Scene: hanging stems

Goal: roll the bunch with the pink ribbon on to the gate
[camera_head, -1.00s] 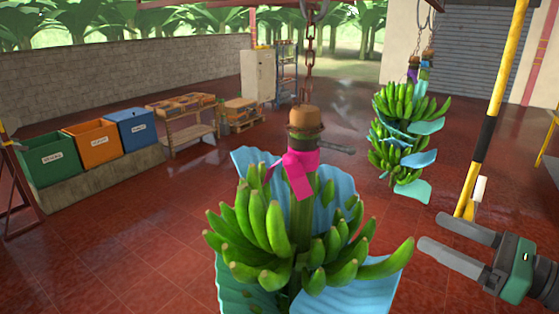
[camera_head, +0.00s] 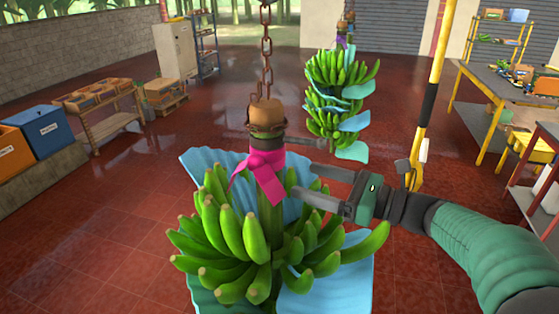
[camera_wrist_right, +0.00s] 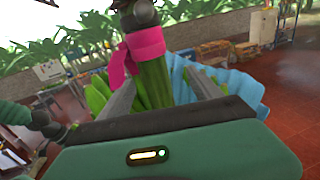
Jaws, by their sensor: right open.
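The bunch with the pink ribbon (camera_head: 245,235) hangs from a chain in front of me, green bananas around a stem with blue sheets. The pink ribbon (camera_head: 262,172) is tied round the stem under a brown cap; it also shows in the right wrist view (camera_wrist_right: 145,45). My right gripper (camera_head: 303,180) is open just right of the stem, below ribbon height. In the right wrist view the stem (camera_wrist_right: 155,82) shows beyond and between the fingers; contact cannot be told. A yellow and black post (camera_head: 430,105) stands behind; I cannot tell whether it is the gate.
A second hanging bunch (camera_head: 335,85) with blue sheets is farther back. A work table (camera_head: 500,90) stands at the right. Bins (camera_head: 45,130) and a low bench with crates (camera_head: 112,125) are at the left. The red floor between is open.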

